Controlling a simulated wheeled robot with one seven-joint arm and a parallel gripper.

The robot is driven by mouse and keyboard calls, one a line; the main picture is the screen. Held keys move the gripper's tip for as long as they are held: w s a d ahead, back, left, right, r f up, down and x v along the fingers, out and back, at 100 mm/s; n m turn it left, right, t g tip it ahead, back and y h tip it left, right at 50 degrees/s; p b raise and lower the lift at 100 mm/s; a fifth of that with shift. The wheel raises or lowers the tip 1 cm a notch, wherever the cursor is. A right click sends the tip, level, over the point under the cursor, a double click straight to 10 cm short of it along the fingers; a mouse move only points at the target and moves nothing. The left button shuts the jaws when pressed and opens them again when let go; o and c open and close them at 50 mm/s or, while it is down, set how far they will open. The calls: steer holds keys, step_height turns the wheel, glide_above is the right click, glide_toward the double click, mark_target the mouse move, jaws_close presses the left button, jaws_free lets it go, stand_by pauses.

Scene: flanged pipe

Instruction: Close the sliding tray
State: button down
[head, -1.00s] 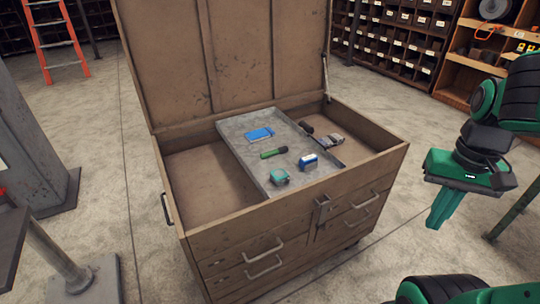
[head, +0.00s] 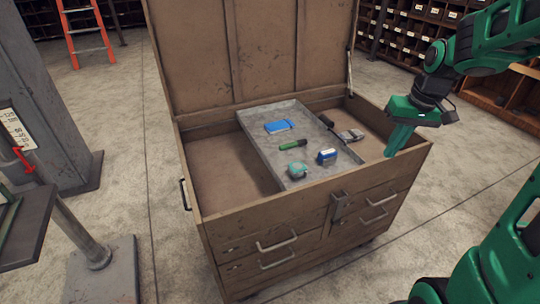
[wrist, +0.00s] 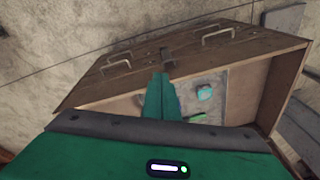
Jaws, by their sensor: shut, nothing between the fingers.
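The grey metal sliding tray (head: 258,144) sits inside the open wooden chest (head: 225,217), a little right of its middle. It carries a blue flat box (head: 279,127), a green-handled tool (head: 294,145), a teal tape measure (head: 293,170) and a small blue-and-white box (head: 326,157). Bare chest floor shows on both sides of the tray. My gripper (head: 390,154) is shut and empty over the chest's right end, apart from the tray. In the wrist view my shut gripper (wrist: 161,76) points toward the chest, with part of the tray (wrist: 237,85) behind it.
The chest's lid (head: 245,52) stands open at the back. A grey tool (head: 350,135) lies in the chest right of the tray. A grey post (head: 50,95) and a stand (head: 98,255) are at the left. Shelves stand behind at the right.

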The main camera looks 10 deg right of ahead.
steer(key=w+a+f+n+y, duration=0.1)
steer(key=w+a+f+n, duration=0.2)
steer(key=w, duration=0.5)
steer(key=w+a+f+y, duration=0.1)
steer(key=w+a+f, duration=0.2)
steer(key=w+a, duration=0.3)
steer(key=n+y, duration=0.3)
steer(key=y, duration=0.1)
glide_toward(272, 161)
steer(key=shift+t, duration=0.4)
steer(key=w+f, duration=0.1)
steer(key=w+a+f, duration=0.1)
steer(key=f, duration=0.1)
steer(key=shift+w+a+f, duration=0.2)
steer(key=shift+w+f, duration=0.05)
steer(key=shift+f, duration=0.05)
steer(key=a, duration=0.3)
steer(key=shift+s+f, duration=0.25)
steer(key=shift+s, duration=0.15)
steer(key=shift+s+a, duration=0.1)
steer(key=shift+a, duration=0.5)
